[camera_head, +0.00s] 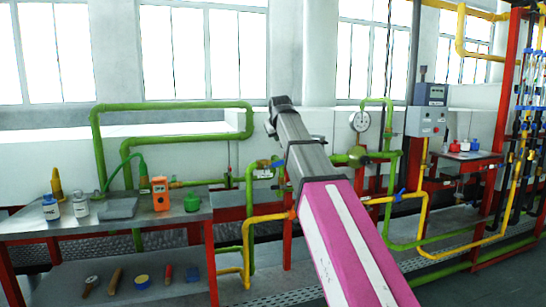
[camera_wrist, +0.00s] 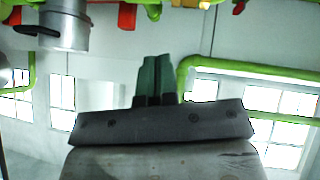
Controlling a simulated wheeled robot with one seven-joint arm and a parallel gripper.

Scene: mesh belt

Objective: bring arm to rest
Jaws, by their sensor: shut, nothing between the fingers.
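My arm stretches up and away through the middle of the head view, a magenta link nearest and a grey link beyond it, ending in a dark part in front of the white wall. The fingers of my gripper (camera_wrist: 156,62) show in the wrist view as two dark green pads pressed together in front of a grey palm. Nothing is held between them. I cannot make out the fingers in the head view.
A metal table (camera_head: 180,221) at left holds bottles, an orange meter (camera_head: 160,194) and tools below. Green pipes (camera_head: 170,107) and yellow pipes (camera_head: 270,217) run around my arm. A gauge (camera_head: 360,121) and grey control box (camera_head: 426,121) stand right. A metal cylinder (camera_wrist: 68,25) shows in the wrist view.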

